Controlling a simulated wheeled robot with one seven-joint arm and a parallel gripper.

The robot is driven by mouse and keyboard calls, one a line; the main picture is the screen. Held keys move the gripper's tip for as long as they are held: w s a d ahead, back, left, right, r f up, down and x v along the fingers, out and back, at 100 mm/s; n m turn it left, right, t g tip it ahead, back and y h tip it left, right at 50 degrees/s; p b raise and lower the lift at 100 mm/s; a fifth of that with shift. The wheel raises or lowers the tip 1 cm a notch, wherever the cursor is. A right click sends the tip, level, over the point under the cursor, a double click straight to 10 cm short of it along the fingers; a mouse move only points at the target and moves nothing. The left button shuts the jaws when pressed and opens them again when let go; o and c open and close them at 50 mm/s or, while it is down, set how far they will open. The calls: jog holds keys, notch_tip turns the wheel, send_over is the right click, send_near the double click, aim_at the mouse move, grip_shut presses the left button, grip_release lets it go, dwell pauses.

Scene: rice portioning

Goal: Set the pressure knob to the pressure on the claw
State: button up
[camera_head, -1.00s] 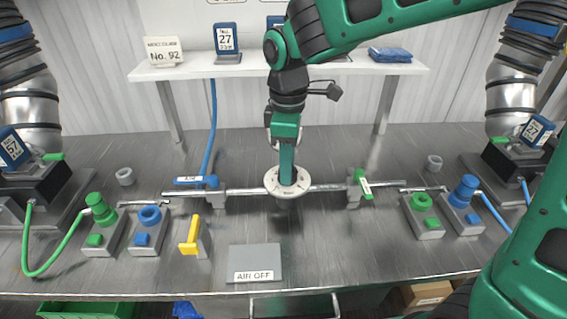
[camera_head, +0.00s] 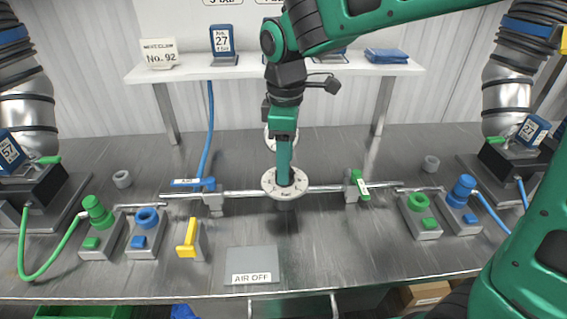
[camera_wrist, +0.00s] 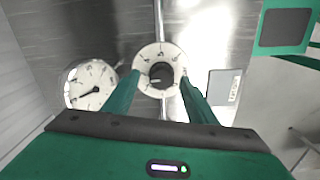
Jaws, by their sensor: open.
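The pressure knob is a white round dial (camera_head: 270,186) with dark markings on the pipe at the middle of the table. In the wrist view it is a marked ring (camera_wrist: 160,49) around a dark centre. My gripper (camera_head: 285,179) points down at it. In the wrist view my open gripper (camera_wrist: 160,80) has one green finger on each side of the dark centre; I cannot tell whether they touch it. A white gauge with a black needle (camera_wrist: 90,86) stands beside the dial. The claw's pressure is not readable; a blue-framed tag (camera_head: 10,150) hangs at left, another (camera_head: 531,129) at right.
A blue valve handle (camera_head: 193,183) and a green one (camera_head: 360,185) sit on the pipe. A yellow lever (camera_head: 188,238) and an AIR OFF plate (camera_head: 253,262) are in front. A white shelf (camera_head: 205,72) behind holds a number 27 tag (camera_head: 222,39) and a No. 92 sign (camera_head: 159,53).

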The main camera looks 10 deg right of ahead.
notch_tip(320, 180, up, 9)
jog(key=shift+r, duration=0.2)
jog(key=shift+d, duration=0.15)
jog(key=s+d+f+m, duration=0.2)
jog(key=d+m, duration=0.2)
jog(key=d, duration=0.4)
jog(key=s+d+f+m, duration=0.15)
jog(key=d+m, duration=0.25)
jog(key=d, duration=0.4)
jog(key=s+d+f+m, duration=0.1)
jog(key=s+d+m, duration=0.25)
jog(key=d, duration=0.45)
jog(key=s+d+f+m, duration=0.3)
jog(key=s+d+m, duration=0.2)
jog(key=s, duration=0.2)
jog(key=s+d+f+m, duration=0.4)
jog(key=s+d+m, duration=0.1)
jog(key=s, duration=0.2)
jog(key=shift+s+f, duration=0.15)
jog(key=shift+f, duration=0.1)
